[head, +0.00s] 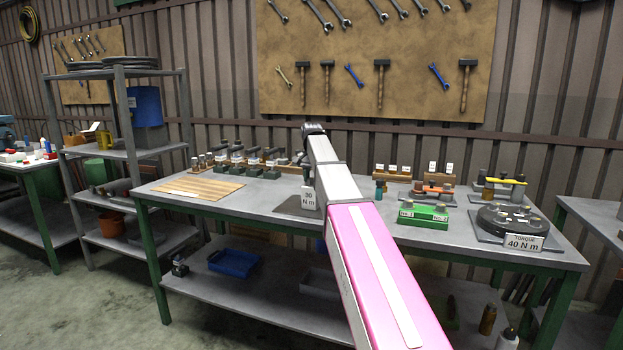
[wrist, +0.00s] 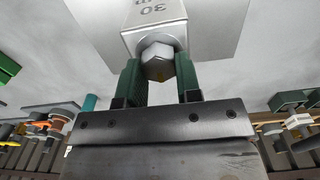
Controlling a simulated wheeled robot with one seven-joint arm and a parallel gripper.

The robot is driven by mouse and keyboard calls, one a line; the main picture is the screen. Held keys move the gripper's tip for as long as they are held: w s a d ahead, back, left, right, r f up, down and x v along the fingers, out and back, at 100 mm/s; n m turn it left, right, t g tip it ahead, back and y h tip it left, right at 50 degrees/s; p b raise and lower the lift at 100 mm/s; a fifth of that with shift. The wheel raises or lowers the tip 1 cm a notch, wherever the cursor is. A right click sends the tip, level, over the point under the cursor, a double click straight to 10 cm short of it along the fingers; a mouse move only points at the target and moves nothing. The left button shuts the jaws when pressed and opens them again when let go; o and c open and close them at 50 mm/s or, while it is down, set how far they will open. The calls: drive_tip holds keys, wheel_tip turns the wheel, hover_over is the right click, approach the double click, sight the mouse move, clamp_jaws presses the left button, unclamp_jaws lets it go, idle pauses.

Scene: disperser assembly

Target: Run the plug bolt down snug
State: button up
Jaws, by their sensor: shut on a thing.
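In the wrist view, the grey hex-headed plug bolt (wrist: 158,60) sits at the near end of a pale block marked 30 N m (wrist: 150,14). My gripper (wrist: 158,72) has its two green fingers on either side of the bolt head, shut on it. The bolt's shank and how far it is seated are hidden. In the head view, a white 30 N m sign (head: 308,198) stands by a dark plate (head: 290,207) on the bench, just left of my arm. My gripper and the bolt cannot be made out there.
A wooden slatted mat (head: 198,187) and several grey fixtures (head: 250,165) are on the left. Bare benchtop lies along the front edge.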

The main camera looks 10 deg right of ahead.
sight(312, 179)
drive_tip(key=shift+m, duration=0.7)
drive_tip(key=o, duration=0.9)
wheel_tip(312, 179, up, 11)
drive_tip(key=shift+f, duration=0.1)
drive_tip(key=shift+s, duration=0.1)
